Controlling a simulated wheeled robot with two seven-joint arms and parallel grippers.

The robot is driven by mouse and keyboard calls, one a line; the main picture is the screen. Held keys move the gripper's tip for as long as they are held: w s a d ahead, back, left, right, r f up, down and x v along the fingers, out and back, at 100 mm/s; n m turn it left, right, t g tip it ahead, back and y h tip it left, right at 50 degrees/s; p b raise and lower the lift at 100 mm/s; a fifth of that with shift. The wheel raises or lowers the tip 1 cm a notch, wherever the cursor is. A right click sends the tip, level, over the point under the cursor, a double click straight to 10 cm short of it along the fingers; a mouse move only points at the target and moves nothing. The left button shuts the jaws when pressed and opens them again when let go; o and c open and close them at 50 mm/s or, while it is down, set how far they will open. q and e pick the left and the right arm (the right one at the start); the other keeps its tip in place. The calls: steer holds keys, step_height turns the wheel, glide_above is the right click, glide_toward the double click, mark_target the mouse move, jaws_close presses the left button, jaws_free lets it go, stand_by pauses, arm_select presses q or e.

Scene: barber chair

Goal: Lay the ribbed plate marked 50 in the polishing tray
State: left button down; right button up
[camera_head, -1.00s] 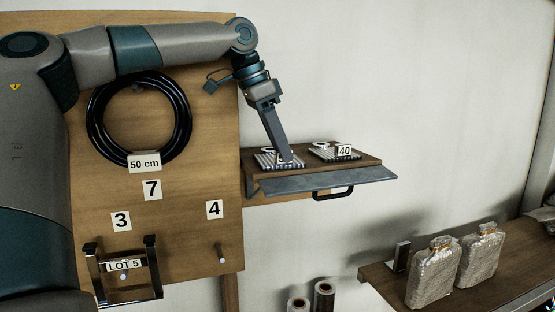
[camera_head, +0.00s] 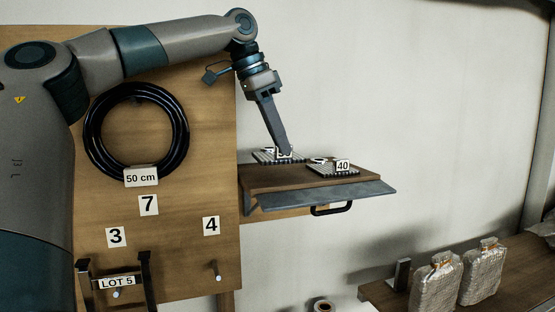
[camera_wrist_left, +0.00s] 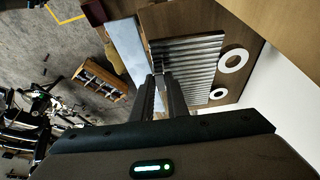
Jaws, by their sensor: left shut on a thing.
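My left gripper (camera_head: 286,148) is shut on a ribbed metal plate (camera_head: 265,157). In the head view the plate is raised a little above the wooden shelf (camera_head: 262,180). Its white label is partly hidden by the fingers and I cannot read its number. A second ribbed plate (camera_head: 328,170), labelled 40, lies on the shelf to the right. In the left wrist view the fingers (camera_wrist_left: 158,77) are at the edge of the held ribbed plate (camera_wrist_left: 190,65). My right gripper is out of view. I cannot identify a polishing tray.
A grey metal flap with a black handle (camera_head: 331,210) fronts the shelf. A pegboard (camera_head: 195,265) carries a black hose coil (camera_head: 181,140) and a black bracket (camera_head: 147,278) by the LOT 5 label. Wrapped bottles (camera_head: 484,272) stand on a lower-right bench.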

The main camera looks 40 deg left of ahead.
arm_select(q)
steer(key=d+r+b, duration=0.2)
steer(key=d+r, duration=0.4)
steer(key=d, duration=0.5)
steer(key=shift+d+r+b, duration=0.15)
steer(key=shift+r+b, duration=0.1)
steer(key=shift+b, duration=0.1)
steer(key=shift+f, duration=0.1)
